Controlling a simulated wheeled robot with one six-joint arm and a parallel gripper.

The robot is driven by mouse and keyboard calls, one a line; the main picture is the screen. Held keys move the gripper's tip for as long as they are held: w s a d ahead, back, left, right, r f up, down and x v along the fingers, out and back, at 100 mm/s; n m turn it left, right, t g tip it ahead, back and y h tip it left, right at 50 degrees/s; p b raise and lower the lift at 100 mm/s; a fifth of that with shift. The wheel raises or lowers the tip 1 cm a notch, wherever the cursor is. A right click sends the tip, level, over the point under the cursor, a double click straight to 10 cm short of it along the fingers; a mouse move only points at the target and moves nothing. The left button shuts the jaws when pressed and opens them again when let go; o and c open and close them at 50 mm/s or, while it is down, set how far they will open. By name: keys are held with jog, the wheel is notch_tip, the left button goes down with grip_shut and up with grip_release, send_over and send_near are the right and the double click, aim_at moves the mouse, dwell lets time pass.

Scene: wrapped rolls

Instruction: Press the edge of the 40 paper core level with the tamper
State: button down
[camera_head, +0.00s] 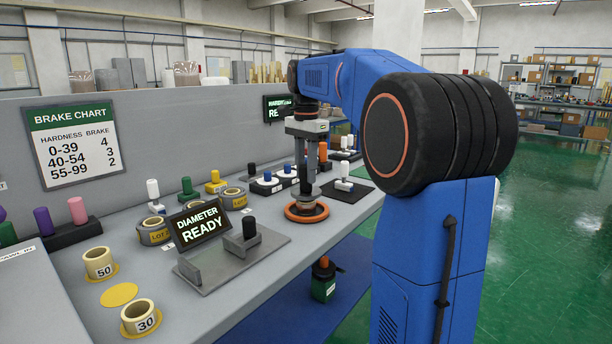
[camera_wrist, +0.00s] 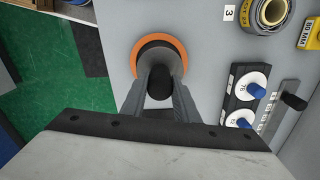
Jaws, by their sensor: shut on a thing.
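My gripper (camera_head: 307,180) points down over the bench and is shut on the black knob of the tamper (camera_wrist: 160,84). The tamper's dark lower part (camera_head: 306,202) stands within an orange ring (camera_head: 291,211) on the bench. In the wrist view the orange ring (camera_wrist: 150,41) surrounds a grey round part below the knob. I cannot make out a core marked 40. A core marked 50 (camera_head: 98,263) and a core marked 30 (camera_head: 139,317) stand at the front left, with a bare yellow disc (camera_head: 118,294) between them.
A "DIAMETER READY" sign (camera_head: 198,226) and a grey gauge plate (camera_head: 265,246) with a black post stand left of the ring. Several tape rolls (camera_head: 155,231) and coloured-knob pieces lie behind. A dark pad with a white-knobbed piece (camera_head: 343,184) is to the right, near the bench edge.

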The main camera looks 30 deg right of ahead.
jog(key=shift+r, duration=3.3)
jog(key=shift+r, duration=2.5)
